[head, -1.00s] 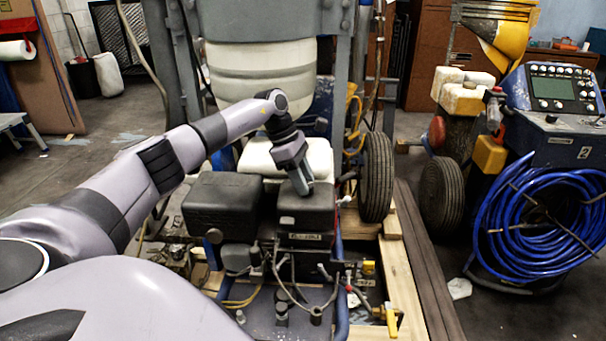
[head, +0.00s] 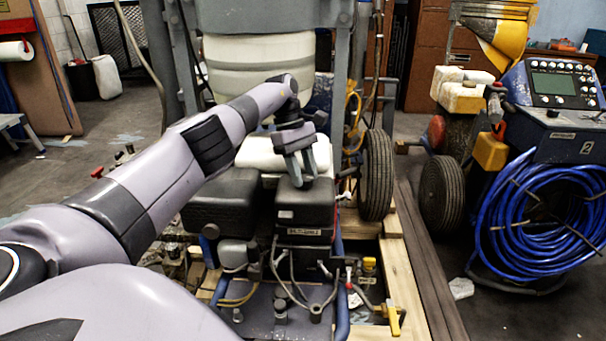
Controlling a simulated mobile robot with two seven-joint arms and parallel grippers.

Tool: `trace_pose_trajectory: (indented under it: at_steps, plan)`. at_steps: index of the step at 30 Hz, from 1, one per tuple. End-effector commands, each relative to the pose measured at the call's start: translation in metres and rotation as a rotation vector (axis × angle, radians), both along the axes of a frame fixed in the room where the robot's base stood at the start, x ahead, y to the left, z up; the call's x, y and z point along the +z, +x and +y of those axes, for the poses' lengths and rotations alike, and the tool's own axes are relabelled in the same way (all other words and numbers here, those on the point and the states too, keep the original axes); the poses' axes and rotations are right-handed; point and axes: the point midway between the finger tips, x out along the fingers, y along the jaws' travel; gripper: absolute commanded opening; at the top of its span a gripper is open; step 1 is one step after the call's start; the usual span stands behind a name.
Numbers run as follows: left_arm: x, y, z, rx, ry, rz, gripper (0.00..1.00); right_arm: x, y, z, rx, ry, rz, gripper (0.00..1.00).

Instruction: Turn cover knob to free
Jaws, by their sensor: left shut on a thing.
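The black cover (head: 304,208) of the engine sits at the middle of the machine in the head view. The cover knob is on its top and is hidden by my left gripper's fingers. My left gripper (head: 304,183) points down onto the top of this cover, with its two fingers straddling the knob's place and shut on it. My right gripper is not in view.
A larger black box (head: 222,200) adjoins the cover on the left. A white tank (head: 282,154) stands just behind. A black wheel (head: 376,175) is to the right, and a blue hose coil (head: 540,215) hangs farther right. Cables and fittings crowd the front.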

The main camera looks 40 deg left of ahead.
Motion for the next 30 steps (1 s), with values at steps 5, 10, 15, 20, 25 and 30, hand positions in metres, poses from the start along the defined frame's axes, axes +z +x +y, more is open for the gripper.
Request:
trace_pose_trajectory:
  at_steps: [5,10,15,20,25,30]
  plan:
    - [0.0007,0.0004,-0.0005,-0.015,-0.001,-0.001,0.07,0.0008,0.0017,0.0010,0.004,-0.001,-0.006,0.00]
    - [0.0009,0.0002,-0.0003,-0.017,-0.001,0.000,0.07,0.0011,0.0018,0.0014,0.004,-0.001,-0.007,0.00]
    - [0.0008,0.0002,-0.0003,-0.016,0.000,0.000,0.07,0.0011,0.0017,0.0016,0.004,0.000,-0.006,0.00]
    - [0.0006,0.0001,-0.0002,-0.015,0.000,0.000,0.63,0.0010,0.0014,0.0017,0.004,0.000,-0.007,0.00]
    - [0.0003,0.0001,0.0000,-0.014,0.000,0.001,0.63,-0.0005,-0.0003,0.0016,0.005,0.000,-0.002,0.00]
    - [0.0068,0.0003,0.0001,-0.014,0.000,-0.001,0.63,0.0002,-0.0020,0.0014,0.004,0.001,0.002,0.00]
